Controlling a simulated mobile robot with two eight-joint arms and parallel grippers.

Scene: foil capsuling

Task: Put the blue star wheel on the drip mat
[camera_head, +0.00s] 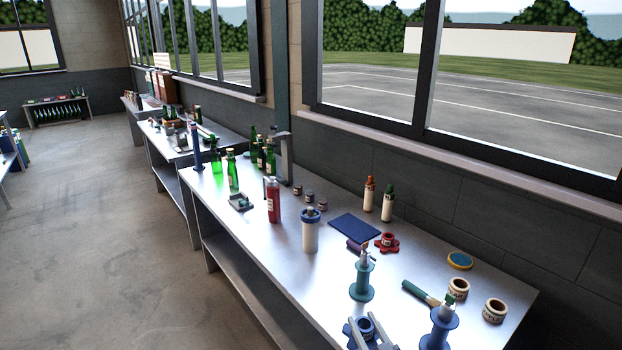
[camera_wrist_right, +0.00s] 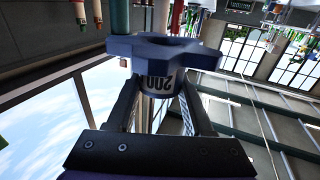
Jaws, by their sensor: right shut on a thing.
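The blue star wheel (camera_head: 351,331) is at the bottom of the head view, partly hidden by my right gripper (camera_head: 371,326). In the right wrist view the star wheel (camera_wrist_right: 165,52) shows its dark blue lobed flange and a hub with a "200" label, held between the two fingers (camera_wrist_right: 160,98). My right gripper is shut on it. A flat dark blue rectangular mat (camera_head: 354,228), which looks like the drip mat, lies on the bench, farther back than the gripper; its top looks bare. My left gripper is not in view.
A red star wheel (camera_head: 387,246) and a purple roll (camera_head: 357,245) lie close to the mat's near side. A teal spool stand (camera_head: 362,283) stands between gripper and mat. A blue spool stand (camera_head: 439,327) is right of the gripper. Two capped bottles (camera_head: 369,195) stand behind the mat.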

